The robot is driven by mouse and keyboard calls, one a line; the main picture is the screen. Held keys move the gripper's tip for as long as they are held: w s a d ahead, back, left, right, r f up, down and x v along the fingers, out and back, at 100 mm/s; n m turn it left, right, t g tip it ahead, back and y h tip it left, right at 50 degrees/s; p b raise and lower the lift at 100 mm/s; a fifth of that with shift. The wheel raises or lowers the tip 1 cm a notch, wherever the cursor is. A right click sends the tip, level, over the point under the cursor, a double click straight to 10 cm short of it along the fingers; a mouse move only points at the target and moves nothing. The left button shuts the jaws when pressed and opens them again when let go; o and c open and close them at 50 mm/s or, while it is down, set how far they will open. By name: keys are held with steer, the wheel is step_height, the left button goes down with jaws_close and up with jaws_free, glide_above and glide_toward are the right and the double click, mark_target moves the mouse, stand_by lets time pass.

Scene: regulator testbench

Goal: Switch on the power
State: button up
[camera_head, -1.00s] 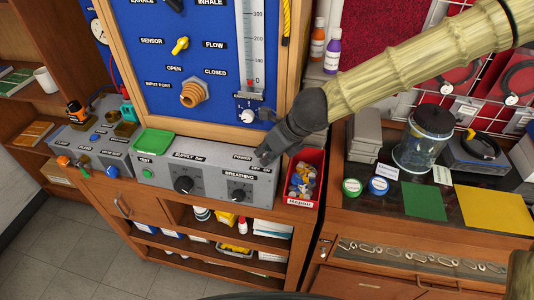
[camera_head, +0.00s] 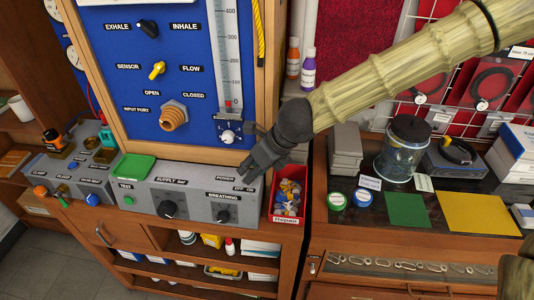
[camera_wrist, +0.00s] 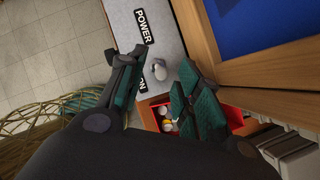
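The grey control box (camera_head: 140,201) has the POWER label (camera_head: 226,179) at its right end, with OFF and ON marks below it. In the wrist view the POWER label (camera_wrist: 141,26) and a small pale toggle switch (camera_wrist: 159,70) show on the grey box top. My gripper (camera_head: 250,174) is over the right end of the box and hides the switch in the head view. In the wrist view my gripper (camera_wrist: 163,62) is open, with the switch between its two dark green fingers, slightly beyond the tips. I cannot tell whether a finger touches the switch.
A red Repair bin (camera_head: 287,214) with small parts stands right beside the box. The blue panel (camera_head: 190,85) in its wooden frame rises behind, with a small valve knob (camera_head: 228,136) near my gripper.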

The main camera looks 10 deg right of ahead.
steer(key=v, duration=0.9)
steer(key=shift+d+r, duration=0.15)
steer(key=shift+r, duration=0.1)
steer(key=shift+s, duration=0.15)
